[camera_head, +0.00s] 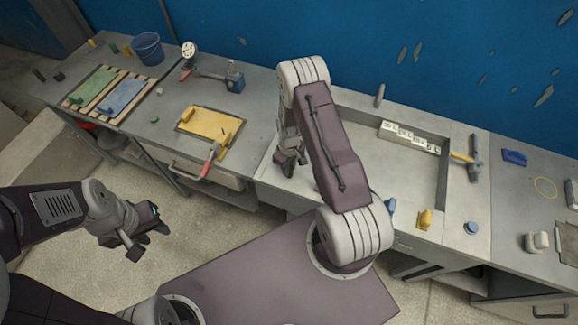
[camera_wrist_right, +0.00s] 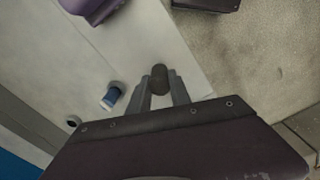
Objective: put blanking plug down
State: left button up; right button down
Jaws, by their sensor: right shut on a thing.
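The blanking plug, a small dark cylinder (camera_wrist_right: 159,78), is between the fingertips of my right gripper (camera_wrist_right: 160,92) in the right wrist view. The gripper is shut on it. In the head view my right gripper (camera_head: 289,164) is over the bench near its front edge, just left of the long grey mould frame (camera_head: 446,178); the plug cannot be made out there. The wrist view shows pale bench top and its edge beyond the plug, but the gap to the surface cannot be told. My left gripper (camera_head: 143,232) hangs over the floor, away from the bench; its finger opening is unclear.
A blue-and-white piece (camera_wrist_right: 112,96) lies left of the plug. Along the bench are a yellow panel (camera_head: 212,127), a blue bucket (camera_head: 148,49), a hammer (camera_head: 475,156), a yellow block (camera_head: 425,219) and a blue disc (camera_head: 471,228).

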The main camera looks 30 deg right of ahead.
jog(key=shift+w, duration=0.1)
jog(key=shift+f, duration=0.15)
jog(key=c, duration=1.2)
grip_release()
jog(key=shift+s, duration=0.2)
jog(key=shift+w, duration=0.1)
